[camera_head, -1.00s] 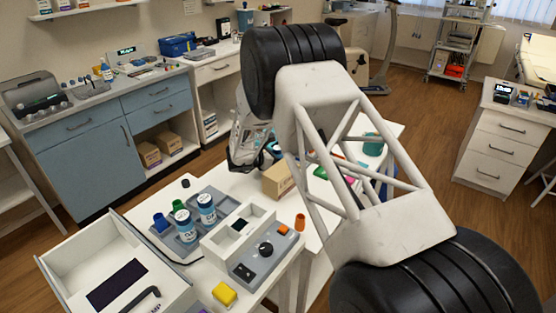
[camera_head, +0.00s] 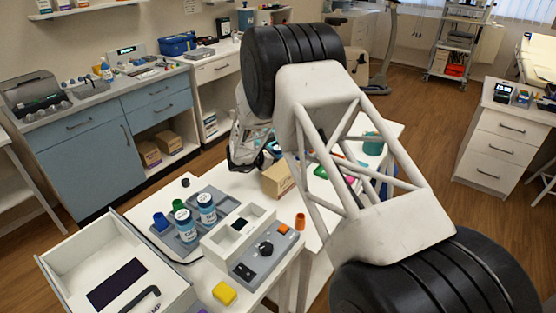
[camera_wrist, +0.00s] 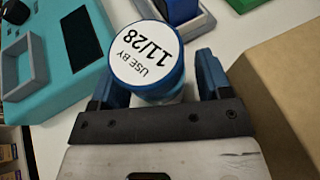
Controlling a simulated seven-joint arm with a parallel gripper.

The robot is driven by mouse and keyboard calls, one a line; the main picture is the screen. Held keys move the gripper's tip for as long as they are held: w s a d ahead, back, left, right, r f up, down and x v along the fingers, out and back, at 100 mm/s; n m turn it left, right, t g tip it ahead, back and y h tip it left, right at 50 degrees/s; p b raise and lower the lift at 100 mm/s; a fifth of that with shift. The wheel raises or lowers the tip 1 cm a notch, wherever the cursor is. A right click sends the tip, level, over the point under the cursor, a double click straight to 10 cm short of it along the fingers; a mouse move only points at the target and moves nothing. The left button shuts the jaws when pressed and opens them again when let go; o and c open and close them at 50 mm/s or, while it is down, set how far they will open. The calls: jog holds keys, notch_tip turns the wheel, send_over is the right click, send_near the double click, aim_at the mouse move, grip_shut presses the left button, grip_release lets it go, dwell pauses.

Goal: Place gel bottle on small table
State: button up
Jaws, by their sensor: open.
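In the wrist view, a round bottle with blue sides (camera_wrist: 174,88) stands between my gripper's fingers (camera_wrist: 158,82). Its white top reads "USE BY 11/28". The fingers are open on either side of it; I cannot tell whether they touch it. Its front label is hidden, so I cannot tell if it is the gel bottle. In the head view, my gripper (camera_head: 244,154) is over a white table (camera_head: 238,183), partly hidden by my arm. Two blue-and-white labelled bottles, one at left (camera_head: 185,226) and one at right (camera_head: 207,209), stand upright in a grey tray.
A cardboard box (camera_head: 278,180) stands right of my gripper, and the wrist view shows it close by (camera_wrist: 280,90). A teal device (camera_wrist: 55,65) is at the left. An open drawer (camera_head: 85,250), a grey control box (camera_head: 262,260) and a yellow block (camera_head: 224,293) are near the front.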

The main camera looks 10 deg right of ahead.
jog(key=v, duration=1.2)
jog(key=shift+w+r, duration=0.1)
jog(key=shift+r, duration=0.05)
jog(key=shift+r, duration=0.1)
dwell(0.5)
